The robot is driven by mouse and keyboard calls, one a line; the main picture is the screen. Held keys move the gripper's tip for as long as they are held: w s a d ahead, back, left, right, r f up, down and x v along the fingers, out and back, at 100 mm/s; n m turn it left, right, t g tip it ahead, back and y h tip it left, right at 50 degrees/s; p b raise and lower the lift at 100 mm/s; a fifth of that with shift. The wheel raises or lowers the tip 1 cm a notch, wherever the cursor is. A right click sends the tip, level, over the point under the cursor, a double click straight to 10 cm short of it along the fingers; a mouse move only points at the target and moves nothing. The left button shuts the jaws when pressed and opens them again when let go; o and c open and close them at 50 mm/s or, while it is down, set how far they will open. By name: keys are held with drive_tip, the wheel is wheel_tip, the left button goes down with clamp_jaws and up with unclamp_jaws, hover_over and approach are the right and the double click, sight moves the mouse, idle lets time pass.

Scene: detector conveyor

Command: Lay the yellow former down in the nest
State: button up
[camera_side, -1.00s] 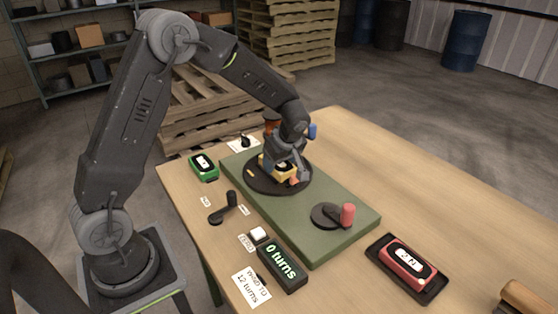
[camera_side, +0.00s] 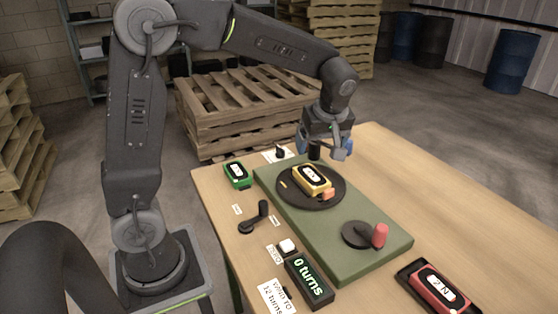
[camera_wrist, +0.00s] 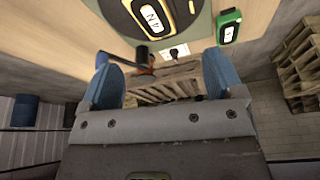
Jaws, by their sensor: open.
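The yellow former (camera_side: 313,178), with a white label, lies on the dark round disc (camera_side: 290,199) of the green base. An orange block (camera_side: 328,194) is at its near end. Whether the former sits fully in the nest is too small to tell. My gripper (camera_side: 325,146) is open and empty, above and behind the former, apart from it. In the wrist view the former (camera_wrist: 153,16) is at the top edge, partly cut off, beyond my open blue fingers (camera_wrist: 160,68).
The green base (camera_side: 370,245) carries a crank with a red handle (camera_side: 380,235). A green former (camera_side: 237,174) lies to the left, a red one (camera_side: 440,290) in a tray at front right. A black lever (camera_side: 257,217) and a "0 turns" display (camera_side: 310,278) stand at the front left.

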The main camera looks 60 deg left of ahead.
drive_tip(key=s+d+r+m+t+h, duration=0.2)
drive_tip(key=s+d+m, duration=0.1)
drive_tip(key=s+m, duration=0.4)
drive_tip(key=s+d+r+m+t+h, duration=0.1)
drive_tip(key=s+d+m, duration=0.3)
drive_tip(key=s+m, duration=0.4)
drive_tip(key=s+t+h, duration=0.1)
drive_tip(key=s, duration=0.3)
drive_tip(key=shift+s+r+t, duration=0.35)
drive_tip(key=shift+t, duration=0.05)
drive_tip(key=shift+d, duration=0.1)
idle(0.4)
